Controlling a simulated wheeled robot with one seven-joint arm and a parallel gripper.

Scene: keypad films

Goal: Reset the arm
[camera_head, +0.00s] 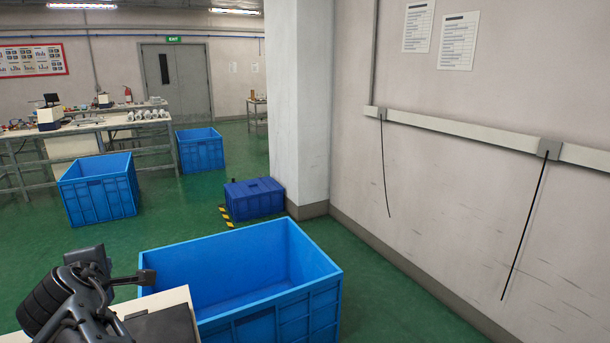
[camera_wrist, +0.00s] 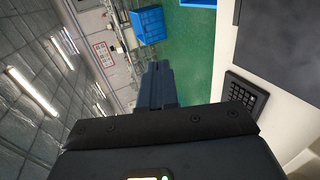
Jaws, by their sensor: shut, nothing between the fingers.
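My gripper (camera_head: 147,277) is at the lower left of the head view, beside the near left corner of a big blue crate and above a white tabletop. In the wrist view its two dark fingers (camera_wrist: 158,84) lie together, shut and empty, pointing out over the green floor. A black keypad (camera_wrist: 246,95) lies on the white surface (camera_wrist: 222,62) to the right of the fingers, apart from them. The keypad cannot be made out in the head view.
An open, empty blue crate (camera_head: 328,287) stands close on the right. A pillar (camera_head: 299,100) and a wall (camera_head: 500,180) with hanging black cables bound the right side. More blue crates (camera_head: 98,190) and workbenches are further back. Green floor (camera_head: 180,225) lies open between.

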